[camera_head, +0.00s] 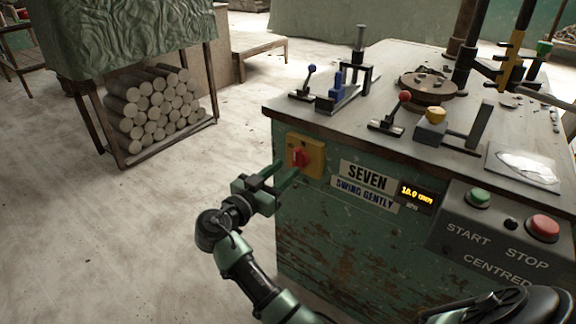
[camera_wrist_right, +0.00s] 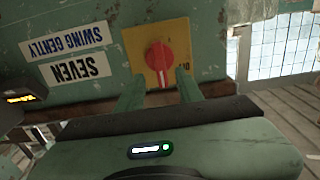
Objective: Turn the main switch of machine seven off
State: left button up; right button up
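The main switch is a red rotary knob (camera_head: 299,157) on a yellow plate (camera_head: 318,158), on the green front of the machine labelled SEVEN (camera_head: 367,177). In the right wrist view the knob (camera_wrist_right: 160,57) has a pale mark pointing toward the bottom of that picture, where the machine's lettering is upside down. My right gripper (camera_head: 283,173) is open and empty, just in front of the plate. In the wrist view its fingers (camera_wrist_right: 160,85) are spread either side of the knob's line, apparently short of it. My left gripper is not in view.
A display (camera_head: 417,193) and a panel with a green start button (camera_head: 478,197) and a red stop button (camera_head: 543,228) lie right of the switch. Levers and fixtures stand on the machine top (camera_head: 400,55). A rack of clay rolls (camera_head: 150,105) stands left. Floor between is clear.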

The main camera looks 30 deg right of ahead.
aim_at(294, 161)
jog(key=x, duration=0.4)
jog(key=shift+w+d, duration=0.25)
jog(key=shift+d, duration=0.1)
grip_shut()
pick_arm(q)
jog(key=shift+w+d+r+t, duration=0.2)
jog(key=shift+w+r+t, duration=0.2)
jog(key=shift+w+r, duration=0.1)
pick_arm(e)
jog(key=shift+f, duration=0.1)
